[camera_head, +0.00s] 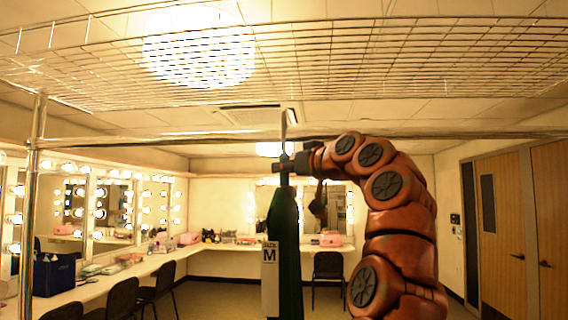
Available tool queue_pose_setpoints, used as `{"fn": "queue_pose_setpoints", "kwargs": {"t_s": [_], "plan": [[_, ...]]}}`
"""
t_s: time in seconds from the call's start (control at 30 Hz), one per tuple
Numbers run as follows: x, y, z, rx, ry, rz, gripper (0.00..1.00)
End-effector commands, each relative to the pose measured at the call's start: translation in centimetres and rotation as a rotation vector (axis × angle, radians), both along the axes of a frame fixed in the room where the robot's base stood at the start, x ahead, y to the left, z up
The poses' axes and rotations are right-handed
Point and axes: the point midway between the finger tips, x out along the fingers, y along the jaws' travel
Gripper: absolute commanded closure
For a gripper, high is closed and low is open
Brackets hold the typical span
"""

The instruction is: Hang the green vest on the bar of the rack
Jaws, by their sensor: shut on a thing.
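The green vest (287,245) hangs upright and is seen nearly edge-on in the middle of the head view. My gripper (286,167) is shut on its hanger just above the vest; the fingers are small and partly hidden. The hanger's hook (284,125) rises above my gripper and overlaps the bar (420,135) of the rack in the picture. I cannot tell whether the hook touches the bar or is in front of or behind it. A pale label with an "M" (269,252) shows along the vest's left side.
A wire shelf (350,60) spans above the bar. A metal post (34,170) of the rack stands at left. Behind are a counter (130,275) with lit mirrors, dark chairs (328,266) and wooden doors (502,230). The bar looks empty on both sides of the hook.

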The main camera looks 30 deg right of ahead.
Motion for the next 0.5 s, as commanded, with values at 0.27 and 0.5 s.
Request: {"fn": "queue_pose_setpoints", "kwargs": {"t_s": [0.27, 0.5], "plan": [[-0.2, 0.1, -2.2, 0.0, -0.002, 0.002, 1.0], [-0.2, 0.1, -3.1, -0.001, -0.003, 0.001, 1.0]]}}
